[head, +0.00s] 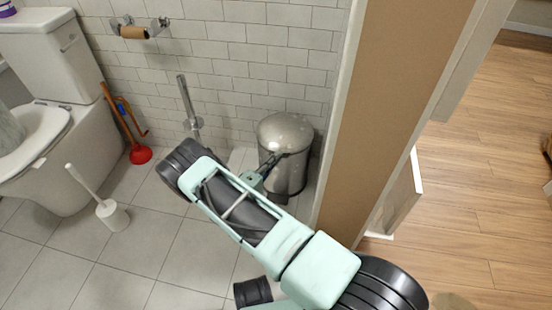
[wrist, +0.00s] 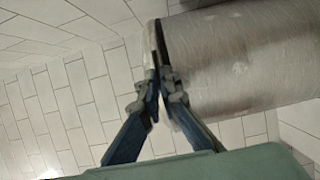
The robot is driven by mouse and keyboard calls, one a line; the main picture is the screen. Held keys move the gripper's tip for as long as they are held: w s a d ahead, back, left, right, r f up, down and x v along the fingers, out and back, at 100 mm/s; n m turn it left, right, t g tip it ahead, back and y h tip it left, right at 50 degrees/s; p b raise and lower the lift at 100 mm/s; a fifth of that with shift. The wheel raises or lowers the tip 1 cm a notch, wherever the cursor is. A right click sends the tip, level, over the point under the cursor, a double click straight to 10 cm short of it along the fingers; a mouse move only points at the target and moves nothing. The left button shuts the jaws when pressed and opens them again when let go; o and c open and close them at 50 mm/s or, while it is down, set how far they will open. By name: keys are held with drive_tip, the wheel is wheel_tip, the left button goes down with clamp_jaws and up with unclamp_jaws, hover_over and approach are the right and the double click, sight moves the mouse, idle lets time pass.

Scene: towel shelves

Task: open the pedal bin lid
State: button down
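The pedal bin (head: 290,176) is a brushed-metal cylinder with a domed lid (head: 285,130), standing by the tiled wall beside the wooden post. The lid looks down on the body. My gripper (head: 276,160) is in front of the bin, near the rim below the lid. In the wrist view, the bin (wrist: 240,60) fills the upper right as a large metal surface. There my gripper (wrist: 160,50) has its fingers together, with nothing visible between them, overlapping the bin's left edge. I cannot tell whether they touch it.
A tall chrome stand (head: 189,105) is left of the bin. A plunger (head: 139,153), a toilet brush (head: 112,214) and the toilet (head: 75,160) stand further left. A wooden post (head: 385,110) is close on the right. The tiled floor at lower left is clear.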

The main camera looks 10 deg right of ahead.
drive_tip(key=shift+w+r, duration=0.1)
drive_tip(key=shift+r+p, duration=0.7)
drive_tip(key=shift+p, duration=0.1)
drive_tip(key=r+g+p, duration=0.1)
drive_tip(key=r+p, duration=0.1)
drive_tip(key=w+r+y+p, duration=0.1)
drive_tip(key=r+p, duration=0.2)
drive_tip(key=r+n+g+y+p, duration=0.1)
drive_tip(key=r+p, duration=0.1)
drive_tip(key=p, duration=0.1)
drive_tip(key=shift+w+d+r+g, duration=0.15)
drive_tip(key=shift+d+g, duration=0.15)
drive_tip(key=shift+d, duration=0.05)
drive_tip(key=w+d+r+n+g+y+p, duration=0.1)
drive_tip(key=w+d+r+g+y+p, duration=0.1)
drive_tip(key=w+r+g+p, duration=0.3)
drive_tip(key=w+d+r+n+g+y+p, duration=0.1)
drive_tip(key=w+d+r+y+p, duration=0.1)
drive_tip(key=w+r+p, duration=0.3)
drive_tip(key=shift+w+d+r+b, duration=0.9)
drive_tip(key=shift+w+b, duration=0.7)
drive_tip(key=shift+w, duration=0.4)
drive_tip(key=shift+w+d+r+b, duration=0.85)
drive_tip(key=shift+w+b, duration=0.7)
drive_tip(key=shift+w, duration=0.4)
drive_tip(key=shift+w+d+r+b, duration=0.85)
drive_tip(key=shift+w+b, duration=0.75)
drive_tip(key=shift+w, duration=0.4)
drive_tip(key=shift+w+d, duration=0.1)
